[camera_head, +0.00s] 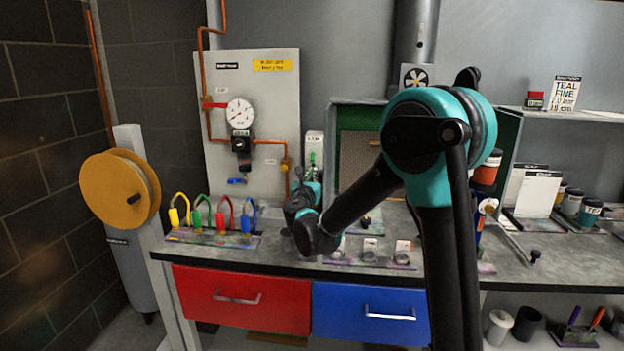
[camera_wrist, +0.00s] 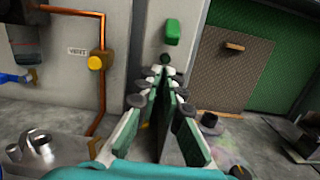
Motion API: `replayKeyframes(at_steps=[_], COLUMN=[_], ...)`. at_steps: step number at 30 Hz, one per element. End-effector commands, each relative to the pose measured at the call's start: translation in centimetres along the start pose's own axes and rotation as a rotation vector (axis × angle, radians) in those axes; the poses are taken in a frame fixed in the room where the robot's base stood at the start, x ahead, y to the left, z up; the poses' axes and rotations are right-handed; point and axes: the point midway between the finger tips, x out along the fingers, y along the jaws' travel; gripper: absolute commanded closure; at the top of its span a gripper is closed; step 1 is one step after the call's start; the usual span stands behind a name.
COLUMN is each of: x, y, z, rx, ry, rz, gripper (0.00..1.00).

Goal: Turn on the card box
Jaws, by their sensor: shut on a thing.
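A narrow white box (camera_head: 314,142) with small lettering is on the back wall, right of the gauge panel; I take it for the card box. In the wrist view its pale front (camera_wrist: 152,35) carries a green block (camera_wrist: 173,32) and a small dark round part (camera_wrist: 165,58) below. My gripper (camera_head: 310,172) is just in front of its lower part. In the wrist view my gripper (camera_wrist: 160,80) has its fingers close together, tips at or just below the dark round part. What they grip is hidden between the pads, and I cannot tell whether the tips touch the box.
A gauge panel (camera_head: 250,75) with copper pipes and a yellow fitting (camera_wrist: 97,62) stands left. A rack of coloured clips (camera_head: 212,236) and small cups (camera_head: 370,250) are on the bench. A green-framed booth (camera_head: 350,115) is behind right. Red (camera_head: 240,298) and blue drawers (camera_head: 370,312) are shut.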

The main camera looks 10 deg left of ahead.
Motion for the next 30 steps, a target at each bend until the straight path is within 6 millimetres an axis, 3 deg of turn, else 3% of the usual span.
replayKeyframes(at_steps=[1, 14, 30], x=[-0.3, -0.4, -1.0], y=[0.2, 0.0, 0.0], z=[1.5, 1.7, 4.3], rx=[-0.049, -0.045, -0.044], ry=[-0.038, 0.044, 0.501], rz=[0.004, 0.003, -0.009], gripper=[1.0, 1.0, 1.0])
